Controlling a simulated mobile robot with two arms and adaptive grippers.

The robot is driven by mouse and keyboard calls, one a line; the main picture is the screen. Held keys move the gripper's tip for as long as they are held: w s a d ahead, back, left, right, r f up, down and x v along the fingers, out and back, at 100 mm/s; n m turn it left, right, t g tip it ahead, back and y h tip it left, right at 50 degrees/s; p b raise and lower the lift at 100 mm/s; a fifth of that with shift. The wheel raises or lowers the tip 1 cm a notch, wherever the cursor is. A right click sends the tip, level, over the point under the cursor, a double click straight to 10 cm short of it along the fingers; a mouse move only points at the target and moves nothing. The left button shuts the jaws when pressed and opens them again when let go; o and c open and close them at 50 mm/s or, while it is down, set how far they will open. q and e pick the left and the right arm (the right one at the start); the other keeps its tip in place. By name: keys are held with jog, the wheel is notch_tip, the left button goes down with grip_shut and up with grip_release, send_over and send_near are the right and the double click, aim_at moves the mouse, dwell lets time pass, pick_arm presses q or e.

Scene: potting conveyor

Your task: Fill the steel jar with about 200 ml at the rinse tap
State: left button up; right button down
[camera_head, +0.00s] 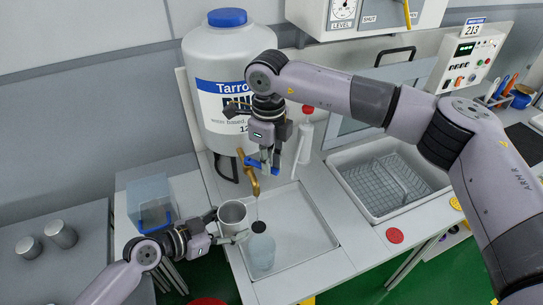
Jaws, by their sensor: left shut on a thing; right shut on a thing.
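The steel jar (232,214) is upright, held by its side near the left edge of the white sink tray. My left gripper (224,237) is shut on it. The brass rinse tap spout (251,182) comes down just right of the jar and above it. I cannot tell whether its outlet is over the jar's mouth. My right gripper (268,158) is shut on the blue tap handle (262,168) above the spout; its fingers partly hide the handle. The liquid level inside the jar cannot be made out.
A large white tank (222,60) stands behind. A clear blue container (148,203) is at left. A basin with a wire rack (388,183) is at right.

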jog(key=shift+s+a+r+m, duration=0.1)
jog(key=shift+s+a+m, duration=0.25)
jog(key=shift+m, duration=0.6)
jog(key=shift+s+a+r+m, duration=0.1)
jog(key=shift+s+a+m, duration=0.25)
jog(key=shift+m, duration=0.6)
jog(key=c, duration=1.6)
grip_release()
jog(key=shift+f, duration=0.15)
notch_tip(320, 180, up, 12)
